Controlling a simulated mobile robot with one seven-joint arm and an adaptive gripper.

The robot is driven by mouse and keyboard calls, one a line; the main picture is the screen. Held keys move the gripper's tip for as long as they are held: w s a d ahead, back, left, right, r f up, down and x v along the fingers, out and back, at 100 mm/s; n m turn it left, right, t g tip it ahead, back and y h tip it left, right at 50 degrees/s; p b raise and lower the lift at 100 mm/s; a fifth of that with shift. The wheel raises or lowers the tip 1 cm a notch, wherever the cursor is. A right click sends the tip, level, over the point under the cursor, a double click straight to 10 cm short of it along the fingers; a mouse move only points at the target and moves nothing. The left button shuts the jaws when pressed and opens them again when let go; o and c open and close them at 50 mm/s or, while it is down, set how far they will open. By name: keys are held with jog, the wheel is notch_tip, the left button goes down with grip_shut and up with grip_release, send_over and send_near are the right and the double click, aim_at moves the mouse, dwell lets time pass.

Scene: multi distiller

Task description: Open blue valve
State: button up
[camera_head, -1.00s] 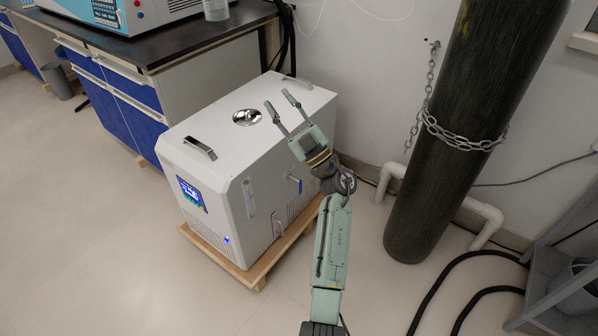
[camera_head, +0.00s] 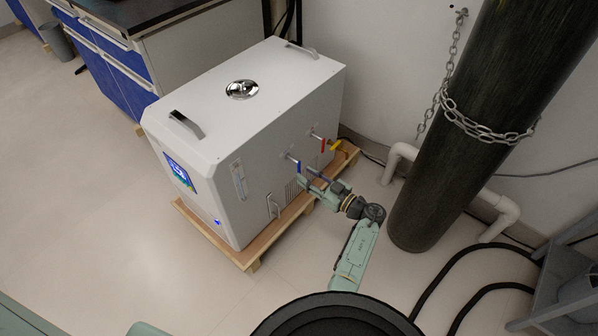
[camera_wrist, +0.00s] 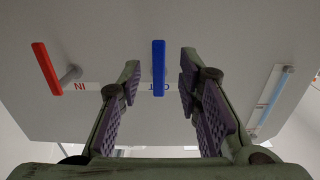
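The blue valve (camera_head: 298,167) is a small blue handle on the side of the white machine (camera_head: 215,135). In the wrist view the blue handle (camera_wrist: 158,68) stands upright near the picture's middle, beyond and between my fingertips. My gripper (camera_head: 312,177) is open beside the machine's side, close to the blue valve. In the wrist view my gripper (camera_wrist: 159,85) has its two padded fingers spread apart with nothing held. I cannot tell whether either finger touches the handle. The word by the blue handle is partly hidden.
The machine stands on a wooden pallet (camera_head: 252,256). A chained dark gas cylinder (camera_head: 462,130) stands to the right, with white pipe (camera_head: 500,208) behind it.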

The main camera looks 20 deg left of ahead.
aim_at(300, 171)
jog(key=shift+b+x, duration=0.55)
jog(key=shift+x, duration=1.6)
jog(key=shift+c, duration=0.2)
grip_shut()
